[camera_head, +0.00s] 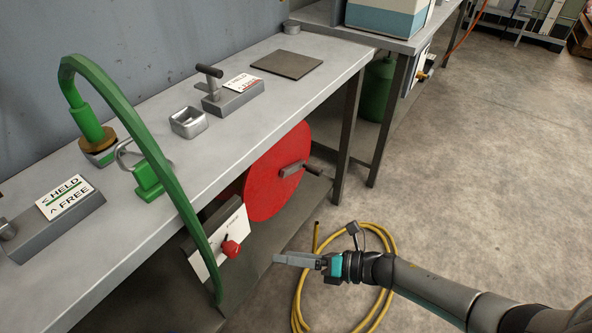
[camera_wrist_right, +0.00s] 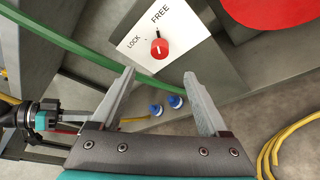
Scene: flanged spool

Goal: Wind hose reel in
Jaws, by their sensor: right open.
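The red hose reel (camera_head: 270,180) stands under the bench, with its crank handle (camera_head: 300,168) on its face. Its rim (camera_wrist_right: 272,8) shows in the right wrist view. A white panel (camera_head: 207,262) left of the reel bears a red knob (camera_head: 231,248). In the right wrist view the knob (camera_wrist_right: 158,48) sits below LOCK and FREE; its white mark looks near upright. My right gripper (camera_head: 283,258) is open and empty, right of the knob and below the reel. A yellow hose (camera_head: 298,300) lies coiled on the floor. A dark and teal part, probably my left gripper (camera_wrist_right: 75,115), shows there; its jaws are unclear.
A green hose (camera_head: 165,165) arches over the bench (camera_head: 240,75) and down past the panel. Two blue fittings (camera_wrist_right: 166,105) lie beyond my right fingers. Bench legs (camera_head: 347,135) stand right of the reel. The floor (camera_head: 480,180) to the right is clear.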

